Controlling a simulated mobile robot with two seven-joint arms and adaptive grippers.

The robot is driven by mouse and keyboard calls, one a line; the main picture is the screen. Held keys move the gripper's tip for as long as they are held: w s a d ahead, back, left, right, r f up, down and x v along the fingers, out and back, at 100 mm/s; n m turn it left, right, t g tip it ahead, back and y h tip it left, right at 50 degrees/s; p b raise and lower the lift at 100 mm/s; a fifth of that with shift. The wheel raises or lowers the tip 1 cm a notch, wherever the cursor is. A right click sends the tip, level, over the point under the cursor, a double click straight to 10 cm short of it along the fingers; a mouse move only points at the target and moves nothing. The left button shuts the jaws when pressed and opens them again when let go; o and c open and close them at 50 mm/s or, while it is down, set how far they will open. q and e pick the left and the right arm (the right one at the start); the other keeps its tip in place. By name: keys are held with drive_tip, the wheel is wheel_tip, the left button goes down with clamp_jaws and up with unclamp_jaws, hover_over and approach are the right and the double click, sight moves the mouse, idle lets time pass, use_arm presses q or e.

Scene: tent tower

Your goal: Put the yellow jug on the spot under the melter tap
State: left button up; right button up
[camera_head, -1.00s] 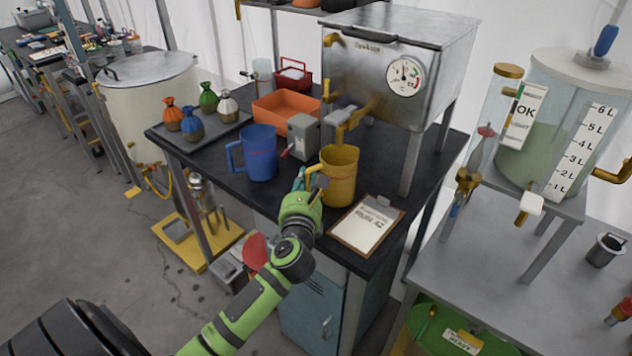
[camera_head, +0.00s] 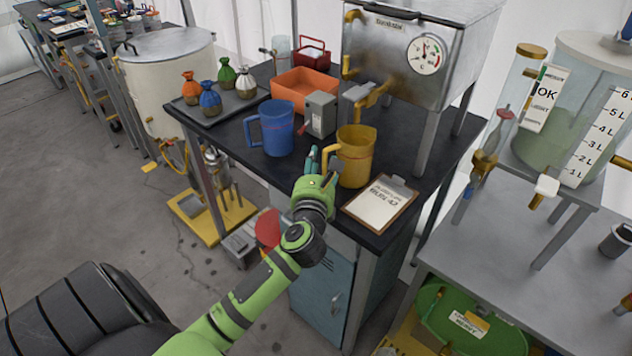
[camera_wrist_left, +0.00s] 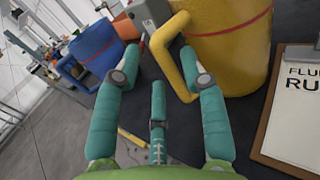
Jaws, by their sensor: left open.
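The yellow jug (camera_head: 357,158) stands upright on the dark bench top, its handle towards my left gripper. In the left wrist view the jug (camera_wrist_left: 232,50) fills the upper right, with its handle close ahead of the fingers. My left gripper (camera_head: 318,163) is open and empty, at the handle side of the jug; its spread fingers show in the wrist view (camera_wrist_left: 160,85). The melter (camera_head: 400,55) is a metal box on legs behind the jug. Its brass tap (camera_head: 371,94) is above and behind the jug in the picture. I cannot make out a marked spot beneath it.
A blue jug (camera_head: 277,136) and a grey switch box (camera_head: 320,113) stand left of the yellow jug. A clipboard (camera_head: 381,204) lies to its right, near the front edge. An orange tray (camera_head: 303,88) and a tray of small bags (camera_head: 216,113) are behind.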

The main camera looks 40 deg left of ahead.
use_arm(q)
drive_tip(key=b+v, duration=0.1)
drive_tip(key=v, duration=0.9)
drive_tip(key=shift+s+b, duration=0.3)
drive_tip(key=shift+b, duration=0.1)
drive_tip(key=shift+d+r, duration=0.1)
